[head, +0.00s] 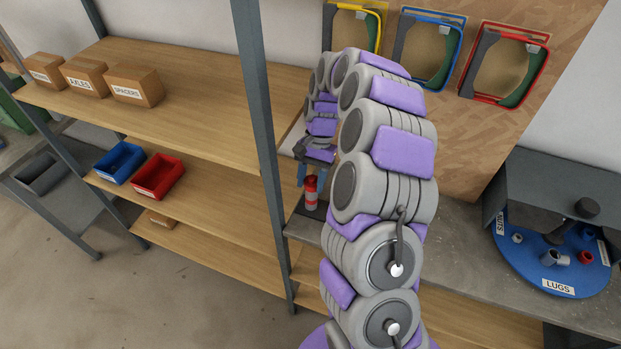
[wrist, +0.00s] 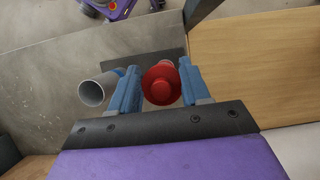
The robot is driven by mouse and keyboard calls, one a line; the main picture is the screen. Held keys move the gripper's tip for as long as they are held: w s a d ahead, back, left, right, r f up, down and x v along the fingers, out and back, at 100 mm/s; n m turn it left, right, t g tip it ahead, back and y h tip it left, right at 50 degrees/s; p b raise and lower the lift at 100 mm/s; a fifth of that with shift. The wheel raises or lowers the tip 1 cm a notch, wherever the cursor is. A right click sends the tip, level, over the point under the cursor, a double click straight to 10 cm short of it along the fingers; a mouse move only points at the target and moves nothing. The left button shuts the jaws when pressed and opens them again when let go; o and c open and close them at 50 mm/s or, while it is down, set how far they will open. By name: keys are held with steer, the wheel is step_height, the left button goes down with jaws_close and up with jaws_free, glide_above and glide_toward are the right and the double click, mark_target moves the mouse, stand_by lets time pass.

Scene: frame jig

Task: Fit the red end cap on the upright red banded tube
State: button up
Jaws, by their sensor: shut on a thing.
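The red banded tube (head: 311,194) stands upright on a dark base at the bench's left end in the head view, red with a pale band. My gripper (head: 313,171) is directly above it, pointing down. In the wrist view its blue fingers (wrist: 160,92) are shut on the red end cap (wrist: 161,84), a round cap with a raised centre. The cap is over the tube, which it mostly hides; a pale red bit shows behind its far edge. I cannot tell whether the cap is seated. A grey open-topped tube (wrist: 91,94) stands left of the fingers.
A dark shelf post (head: 259,130) stands close left of the gripper. Wooden shelving (head: 200,85) holds boxes and bins. Several coloured frames, including a blue one (head: 429,48), are on the back board. A blue turntable (head: 555,275) with small parts is at right.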

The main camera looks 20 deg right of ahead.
steer(key=o, duration=1.3)
steer(key=shift+a, duration=0.2)
steer(key=shift+c, duration=0.2)
steer(key=shift+d, duration=0.1)
steer(key=p+v, duration=0.1)
steer(key=v, duration=0.6)
steer(key=shift+w+r, duration=0.15)
